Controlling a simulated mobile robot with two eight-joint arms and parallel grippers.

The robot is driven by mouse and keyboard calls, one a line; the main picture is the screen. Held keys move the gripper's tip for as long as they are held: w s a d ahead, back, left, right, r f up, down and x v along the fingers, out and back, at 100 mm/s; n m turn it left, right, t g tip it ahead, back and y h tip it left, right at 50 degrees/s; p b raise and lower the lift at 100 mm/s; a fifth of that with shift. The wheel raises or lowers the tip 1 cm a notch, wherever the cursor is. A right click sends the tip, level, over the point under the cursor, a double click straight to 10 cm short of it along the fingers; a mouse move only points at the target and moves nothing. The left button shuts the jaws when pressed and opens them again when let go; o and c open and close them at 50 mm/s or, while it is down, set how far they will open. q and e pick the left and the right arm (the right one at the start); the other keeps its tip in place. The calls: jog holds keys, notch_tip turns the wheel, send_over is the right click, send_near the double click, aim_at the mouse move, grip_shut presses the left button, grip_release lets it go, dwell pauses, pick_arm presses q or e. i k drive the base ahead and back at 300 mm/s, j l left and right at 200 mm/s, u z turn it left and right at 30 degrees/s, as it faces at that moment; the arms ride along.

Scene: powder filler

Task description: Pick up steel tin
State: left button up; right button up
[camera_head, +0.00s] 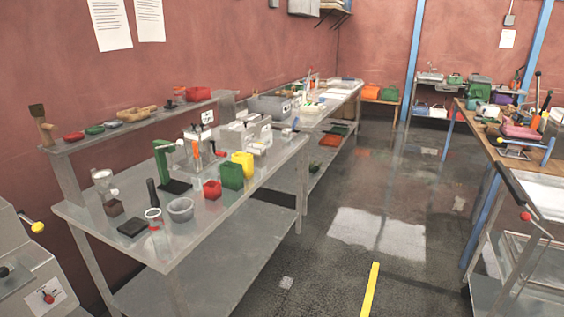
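A round grey open container (180,209), which looks like the steel tin, stands upright near the front edge of the metal table (216,207) on the left. A clear vessel with a red rim (153,216) stands just left of it. A red container (212,189) is to its right, with a small gap. Nothing touches the grey container from above. Neither of my grippers shows in this view.
A black pad (133,227), a dark block (115,208), a green container (232,175) and a yellow one (243,164) share the tabletop. A shelf (130,125) runs behind. The floor (345,262) right of the table is open, with a yellow stripe (370,290).

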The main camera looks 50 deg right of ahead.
aim_at(258, 150)
jog(key=z, duration=0.45)
jog(key=i+z, duration=0.15)
jog(key=z, duration=0.35)
jog(key=l+z, duration=0.1)
jog(key=z, duration=0.35)
jog(key=i+z, duration=0.15)
jog(key=z, duration=0.8)
jog(key=i+j+z, duration=0.1)
jog(key=i, duration=2.85)
jog(key=i+u, duration=0.1)
jog(key=i, duration=0.4)
jog(key=i+l+u, duration=0.15)
jog(key=i, duration=0.3)
jog(key=i+l+u, duration=0.1)
jog(key=i, duration=0.35)
jog(key=u, duration=1.75)
